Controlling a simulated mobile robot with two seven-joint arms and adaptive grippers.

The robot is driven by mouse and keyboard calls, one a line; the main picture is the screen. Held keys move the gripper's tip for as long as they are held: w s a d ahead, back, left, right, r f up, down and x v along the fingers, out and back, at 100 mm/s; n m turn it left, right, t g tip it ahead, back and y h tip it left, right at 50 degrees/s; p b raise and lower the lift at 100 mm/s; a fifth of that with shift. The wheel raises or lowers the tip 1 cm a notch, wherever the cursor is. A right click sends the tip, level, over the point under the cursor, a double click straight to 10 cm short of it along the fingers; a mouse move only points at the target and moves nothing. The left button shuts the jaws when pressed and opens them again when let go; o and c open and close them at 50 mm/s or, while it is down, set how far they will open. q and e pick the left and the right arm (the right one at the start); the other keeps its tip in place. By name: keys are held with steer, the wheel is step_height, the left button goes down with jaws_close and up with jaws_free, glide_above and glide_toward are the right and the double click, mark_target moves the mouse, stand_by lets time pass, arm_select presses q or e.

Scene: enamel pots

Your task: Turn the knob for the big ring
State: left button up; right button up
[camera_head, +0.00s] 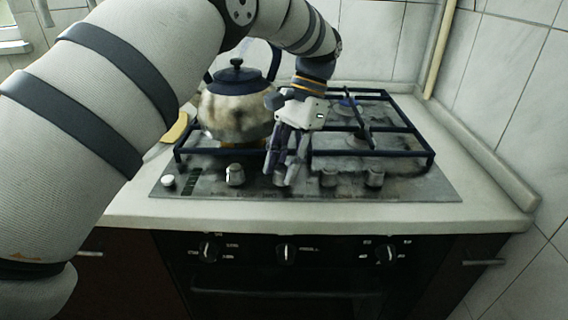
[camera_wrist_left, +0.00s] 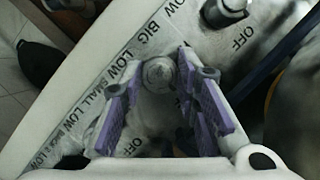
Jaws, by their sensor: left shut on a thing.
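My left gripper (camera_head: 282,178) reaches down to the front strip of the gas hob (camera_head: 410,187). Its purple-padded fingers (camera_wrist_left: 160,88) are shut on a round grey knob (camera_wrist_left: 157,73), which sits between them in the left wrist view. In the head view the fingers hide this knob. The printed word BIG shows close to it in the wrist view, with LOW and SMALL further along the strip. Another knob (camera_wrist_left: 226,10) is at the top of the wrist view; OFF is printed near it. My right gripper is in neither view.
A kettle (camera_head: 236,112) with a dark lid stands on the hob's left. More knobs stand left (camera_head: 235,175) and right (camera_head: 329,177) of my gripper, with a far right one (camera_head: 375,177). Dark pan supports (camera_head: 400,125) rise behind. The counter's front edge (camera_head: 320,217) is clear.

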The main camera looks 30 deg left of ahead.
arm_select(q)
steer(key=o, duration=1.1)
steer(key=shift+o, duration=0.2)
steer(key=v, duration=0.7)
steer(key=shift+r, duration=0.2)
